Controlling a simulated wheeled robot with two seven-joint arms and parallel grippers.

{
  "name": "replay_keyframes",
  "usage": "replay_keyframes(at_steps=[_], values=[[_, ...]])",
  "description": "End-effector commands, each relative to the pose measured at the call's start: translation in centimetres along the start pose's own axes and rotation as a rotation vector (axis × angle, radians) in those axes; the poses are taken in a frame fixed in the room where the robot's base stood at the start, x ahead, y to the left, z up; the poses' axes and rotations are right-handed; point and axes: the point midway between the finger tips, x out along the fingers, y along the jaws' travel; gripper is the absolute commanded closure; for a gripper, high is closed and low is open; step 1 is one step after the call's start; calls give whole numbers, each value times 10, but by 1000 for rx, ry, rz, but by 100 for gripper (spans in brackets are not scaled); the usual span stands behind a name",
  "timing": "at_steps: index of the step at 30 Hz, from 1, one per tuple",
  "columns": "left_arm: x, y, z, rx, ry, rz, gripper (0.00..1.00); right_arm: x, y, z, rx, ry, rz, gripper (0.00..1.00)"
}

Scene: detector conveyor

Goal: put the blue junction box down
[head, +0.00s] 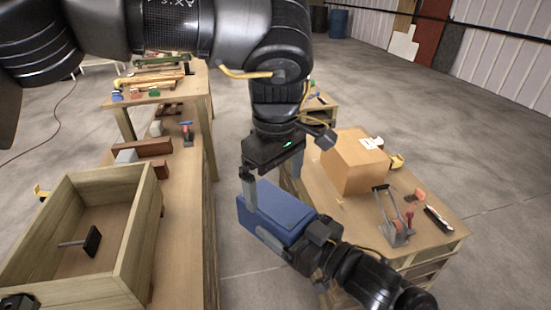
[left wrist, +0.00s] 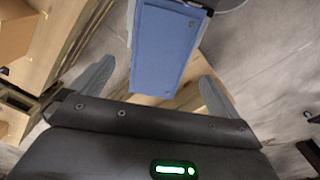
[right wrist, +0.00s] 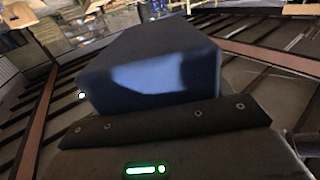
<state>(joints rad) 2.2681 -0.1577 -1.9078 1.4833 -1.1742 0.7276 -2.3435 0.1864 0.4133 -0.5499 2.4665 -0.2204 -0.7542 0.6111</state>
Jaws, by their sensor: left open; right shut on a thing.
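The blue junction box (head: 272,212) is held in the air over the gap between the two benches, tilted. My right gripper (head: 300,245) is shut on it from the lower right. The box (right wrist: 150,72) fills the middle of the right wrist view, and the right fingers are hidden there. My left gripper (head: 262,200) is open, just above the box, with one finger hanging beside it. In the left wrist view the box (left wrist: 162,50) lies between the spread left fingers (left wrist: 155,85). I cannot tell whether they touch it.
A wooden crate (head: 142,235) with a black-headed hammer (head: 88,241) inside stands on the left bench (head: 183,270). The right bench (head: 345,208) carries a cardboard box (head: 352,165) and several tools. Bare floor (head: 236,245) shows between the benches.

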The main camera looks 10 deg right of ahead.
Motion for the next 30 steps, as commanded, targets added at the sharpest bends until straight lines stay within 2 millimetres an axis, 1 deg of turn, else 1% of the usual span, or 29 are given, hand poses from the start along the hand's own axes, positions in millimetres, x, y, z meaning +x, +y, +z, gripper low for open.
replay_keyframes(at_steps=[1,3,9,15,22,23,30], values=[[10,0,0,1,-2,-3,0,0,0,-3,0,8,0,85],[22,0,0,0,-1,-2,0,0,0,-3,0,8,0,85],[45,0,0,0,0,0,0,0,0,-3,0,8,-1,85],[54,0,0,-1,1,1,0,0,0,-3,0,8,0,85],[54,0,0,-1,1,1,0,0,0,-3,0,8,0,85],[54,0,0,-1,1,1,3,0,0,-3,0,8,-1,85],[54,0,0,-1,1,1,34,0,0,-3,0,8,-1,85]])
